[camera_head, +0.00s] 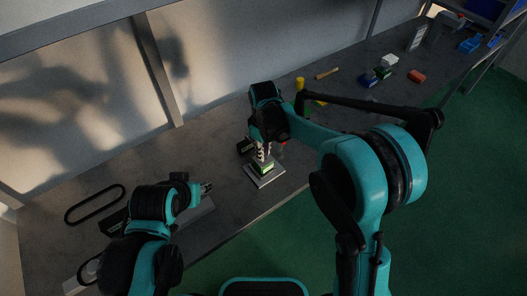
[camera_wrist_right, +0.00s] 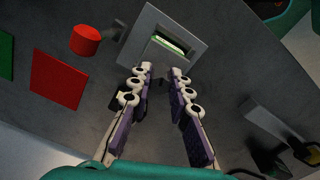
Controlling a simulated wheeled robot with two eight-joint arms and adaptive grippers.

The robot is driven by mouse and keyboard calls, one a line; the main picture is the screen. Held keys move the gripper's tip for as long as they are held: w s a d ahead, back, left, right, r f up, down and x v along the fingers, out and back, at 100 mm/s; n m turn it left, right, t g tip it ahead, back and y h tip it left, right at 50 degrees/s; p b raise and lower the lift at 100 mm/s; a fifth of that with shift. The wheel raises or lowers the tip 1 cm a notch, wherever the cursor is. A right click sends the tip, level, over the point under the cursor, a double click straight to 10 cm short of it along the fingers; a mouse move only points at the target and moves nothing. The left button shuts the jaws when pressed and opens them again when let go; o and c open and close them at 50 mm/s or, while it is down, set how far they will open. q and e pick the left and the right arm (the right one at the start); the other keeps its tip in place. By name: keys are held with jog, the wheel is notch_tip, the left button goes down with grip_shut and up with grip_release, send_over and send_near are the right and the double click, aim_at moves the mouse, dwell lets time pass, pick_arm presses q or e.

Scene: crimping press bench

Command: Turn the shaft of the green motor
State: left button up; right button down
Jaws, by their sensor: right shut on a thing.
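The green motor (camera_head: 265,167) sits upright on a light grey square base (camera_head: 264,180) on the bench. In the right wrist view its green part (camera_wrist_right: 172,45) shows inside the grey square frame (camera_wrist_right: 138,42). My right gripper (camera_head: 264,150) points down over the motor from above. In the right wrist view its fingers (camera_wrist_right: 159,74) come down at the near edge of the frame, shut on what seems to be the motor's shaft. The shaft itself is mostly hidden. My left gripper (camera_head: 207,187) hangs apart at the left; its jaw gap is too small to read.
A black belt loop (camera_head: 95,203) lies at the left. A red knob (camera_wrist_right: 85,40) and a red square (camera_wrist_right: 58,81) lie beside the motor's base. A yellow cylinder (camera_head: 299,84), a wooden stick (camera_head: 327,73) and a red block (camera_head: 417,76) stand farther back. The front edge drops to green floor.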

jog(key=shift+n, duration=0.8)
jog(key=c, duration=1.4)
grip_release()
notch_tip(320, 180, up, 12)
